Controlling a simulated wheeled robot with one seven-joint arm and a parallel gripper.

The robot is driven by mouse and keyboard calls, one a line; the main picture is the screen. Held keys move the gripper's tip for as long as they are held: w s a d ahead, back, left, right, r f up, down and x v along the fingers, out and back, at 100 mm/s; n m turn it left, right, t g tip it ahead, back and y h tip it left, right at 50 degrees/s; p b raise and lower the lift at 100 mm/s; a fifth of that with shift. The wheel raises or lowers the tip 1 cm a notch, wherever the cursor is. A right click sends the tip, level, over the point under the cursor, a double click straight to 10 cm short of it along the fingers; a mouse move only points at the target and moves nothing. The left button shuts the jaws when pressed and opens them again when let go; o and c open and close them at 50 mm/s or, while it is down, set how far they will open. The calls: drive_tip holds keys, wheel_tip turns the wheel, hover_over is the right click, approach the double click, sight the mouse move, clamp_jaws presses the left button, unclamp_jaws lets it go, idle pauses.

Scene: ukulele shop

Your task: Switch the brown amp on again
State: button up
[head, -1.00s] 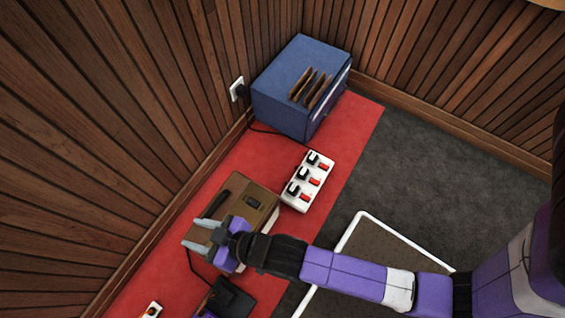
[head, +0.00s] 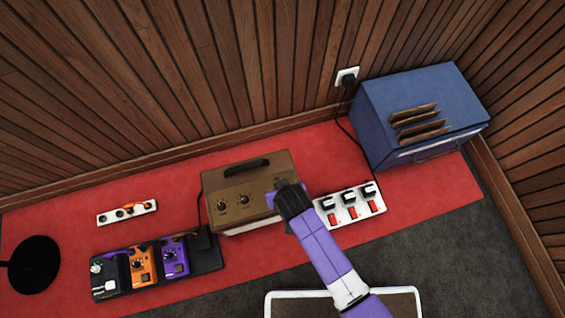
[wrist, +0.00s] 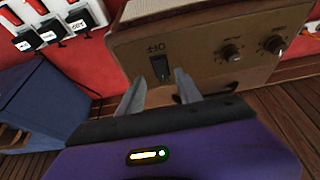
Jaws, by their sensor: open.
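The brown amp (head: 230,184) stands upright on the red mat, its dark handle on top. In the head view its top panel shows two knobs (head: 243,199), and my arm hides its right part. In the wrist view the amp (wrist: 200,35) fills the upper right, with a black rocker switch (wrist: 160,68) beside the knobs (wrist: 230,52). My gripper (wrist: 160,88) is open and empty, its two fingers apart on either side of the switch's lower end. I cannot tell whether they touch the panel, or which way the switch is set. In the head view my gripper (head: 284,188) is over the amp's right part.
A white strip (head: 350,208) with several black plugs and red switches lies right of the amp. A blue cabinet (head: 390,115) stands behind it at the wall. A pedalboard (head: 208,258) and a small white socket strip (head: 110,217) are left. Red mat (head: 60,208) is partly clear.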

drive_tip(key=shift+b+x, duration=0.65)
drive_tip(key=shift+x, duration=1.2)
drive_tip(key=shift+a, duration=0.15)
clamp_jaws()
